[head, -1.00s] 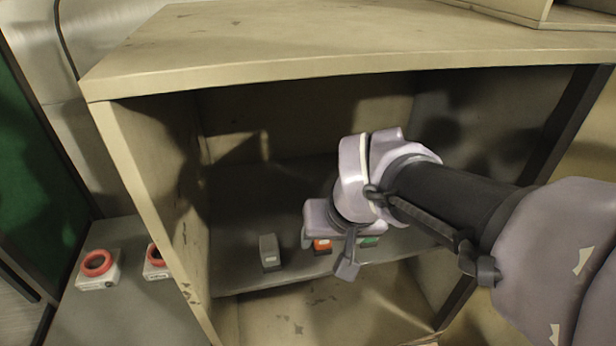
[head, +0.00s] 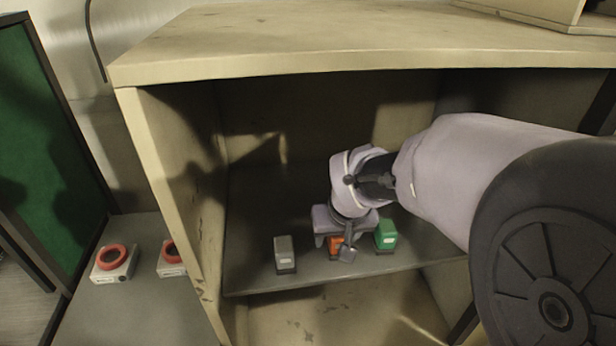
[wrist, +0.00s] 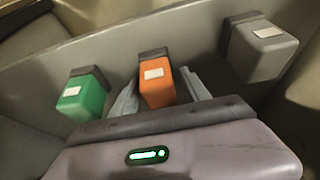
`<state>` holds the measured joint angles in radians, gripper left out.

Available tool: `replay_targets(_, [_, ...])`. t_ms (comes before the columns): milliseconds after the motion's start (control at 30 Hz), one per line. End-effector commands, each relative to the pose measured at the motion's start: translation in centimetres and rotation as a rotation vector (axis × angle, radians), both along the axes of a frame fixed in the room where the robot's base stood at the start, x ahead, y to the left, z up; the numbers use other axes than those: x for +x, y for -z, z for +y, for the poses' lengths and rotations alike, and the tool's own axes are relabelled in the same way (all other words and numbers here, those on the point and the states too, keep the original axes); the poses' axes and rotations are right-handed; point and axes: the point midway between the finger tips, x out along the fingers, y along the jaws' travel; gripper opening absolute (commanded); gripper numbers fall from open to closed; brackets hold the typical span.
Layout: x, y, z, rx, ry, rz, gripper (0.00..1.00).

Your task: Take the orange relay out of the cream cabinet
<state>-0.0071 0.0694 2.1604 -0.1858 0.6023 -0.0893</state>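The orange relay (head: 334,246) stands on the shelf inside the cream cabinet (head: 330,58), partly hidden by my gripper (head: 339,240) in the head view. In the wrist view the orange relay (wrist: 158,88) has a white label and stands upright in a dark base. My gripper's pale fingers (wrist: 160,92) are on either side of it, apart from each other. The gripper looks open, with slim gaps beside the relay. Whether either finger touches it is hard to tell.
A green relay (head: 386,234) and a grey relay (head: 285,252) stand on either side of the orange one, on the same shelf. The cabinet's left wall and top enclose the space. Outside, two white boxes with red rings (head: 113,262) sit on a grey surface.

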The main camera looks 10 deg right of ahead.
Motion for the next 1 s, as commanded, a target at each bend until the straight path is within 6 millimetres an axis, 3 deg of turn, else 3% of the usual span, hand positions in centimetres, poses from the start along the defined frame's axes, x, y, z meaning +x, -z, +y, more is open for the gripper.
replay_targets(33, [0.0,0.0,0.0,0.000,0.000,0.000,0.42])
replay_targets(200, [0.0,0.0,0.0,0.000,0.000,0.000,0.09])
replay_targets(267, [0.0,0.0,0.0,0.000,0.000,0.000,0.00])
replay_targets(567, [0.0,-0.4,0.0,0.000,0.000,0.000,0.00])
replay_targets(833, [0.0,-4.0,0.0,0.001,0.001,-0.002,0.00])
replay_targets(1000, [-3.4,-4.1,-0.9,0.001,0.002,-0.002,0.00])
